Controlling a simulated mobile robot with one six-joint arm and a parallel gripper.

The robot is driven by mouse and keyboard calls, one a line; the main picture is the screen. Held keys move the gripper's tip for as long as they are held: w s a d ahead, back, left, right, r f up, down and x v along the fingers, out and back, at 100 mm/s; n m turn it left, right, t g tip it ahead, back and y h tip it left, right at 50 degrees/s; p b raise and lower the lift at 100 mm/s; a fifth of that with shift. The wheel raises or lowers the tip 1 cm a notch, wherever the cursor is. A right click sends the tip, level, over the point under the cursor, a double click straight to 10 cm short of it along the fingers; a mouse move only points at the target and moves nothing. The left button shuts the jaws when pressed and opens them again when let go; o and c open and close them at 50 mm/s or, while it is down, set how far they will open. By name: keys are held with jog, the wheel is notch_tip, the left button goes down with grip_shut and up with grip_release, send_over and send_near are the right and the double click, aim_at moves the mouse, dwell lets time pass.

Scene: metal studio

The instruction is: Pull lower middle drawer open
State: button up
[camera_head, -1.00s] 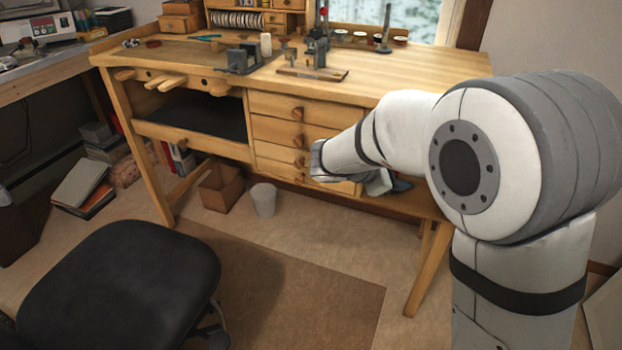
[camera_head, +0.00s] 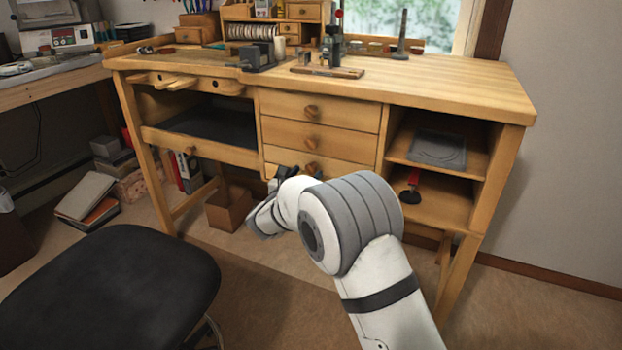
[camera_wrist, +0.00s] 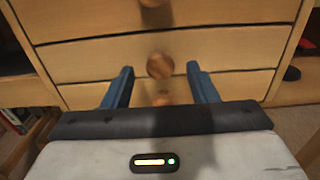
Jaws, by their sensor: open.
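The lower middle drawer (camera_wrist: 100,62) is the second from the bottom in a wooden stack and looks shut. Its round wooden knob (camera_wrist: 160,66) shows in the wrist view between the blue fingertips of my gripper (camera_wrist: 160,70). My gripper is open; I cannot tell how far the fingertips are from the knob. The bottom drawer's knob (camera_wrist: 161,98) shows lower, also between the fingers. In the head view the lower middle drawer (camera_head: 345,171) is partly hidden by my arm, and my gripper (camera_head: 286,173) is at its left part. The bottom drawer is mostly hidden there.
The drawers sit in a wooden workbench (camera_head: 460,82) with open shelves (camera_head: 432,205) on the right, holding a red-handled tool (camera_head: 411,187). A black chair (camera_head: 110,285) stands at front left. A cardboard box (camera_head: 229,207) is on the floor under the bench.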

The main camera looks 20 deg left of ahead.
jog(key=shift+w, duration=0.6)
jog(key=shift+d, duration=0.1)
